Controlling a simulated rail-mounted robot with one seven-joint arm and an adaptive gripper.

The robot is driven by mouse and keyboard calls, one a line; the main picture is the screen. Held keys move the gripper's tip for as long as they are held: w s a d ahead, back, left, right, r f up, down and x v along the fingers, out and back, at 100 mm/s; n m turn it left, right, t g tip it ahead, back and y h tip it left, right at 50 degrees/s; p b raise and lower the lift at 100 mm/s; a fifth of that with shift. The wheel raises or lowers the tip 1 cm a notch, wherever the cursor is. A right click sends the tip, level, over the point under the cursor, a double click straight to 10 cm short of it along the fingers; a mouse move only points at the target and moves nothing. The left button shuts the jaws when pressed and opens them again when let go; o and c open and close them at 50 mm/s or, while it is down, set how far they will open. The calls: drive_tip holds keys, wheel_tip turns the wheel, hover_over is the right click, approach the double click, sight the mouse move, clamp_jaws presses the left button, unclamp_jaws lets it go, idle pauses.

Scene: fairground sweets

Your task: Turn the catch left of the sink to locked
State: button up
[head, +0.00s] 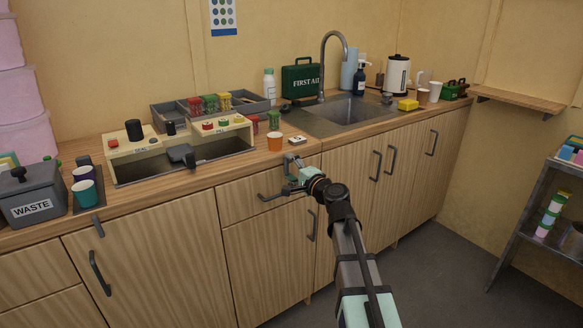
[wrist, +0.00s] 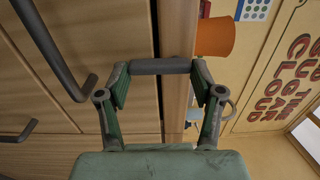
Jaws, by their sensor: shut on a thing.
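The catch (wrist: 160,66) is a short dark grey bar at the front edge of the counter, left of the sink (head: 350,110). In the wrist view it lies crosswise between the fingertips of my gripper (head: 299,176), which is shut on it. In the head view, my gripper's pale green fingers are at the cabinet front just below the worktop edge and cover most of the catch. Whether the catch stands at locked cannot be told.
An orange cup (head: 275,141) and a small white block (head: 297,140) stand on the worktop just above my gripper. Bar handles (head: 311,225) stick out of the cabinet doors nearby. A cream-coloured stand (head: 180,152) is to the left.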

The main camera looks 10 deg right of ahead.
idle(0.3)
drive_tip(key=o, duration=1.1)
drive_tip(key=shift+o, duration=0.2)
drive_tip(key=v, duration=1.2)
drive_tip(key=shift+a, duration=0.15)
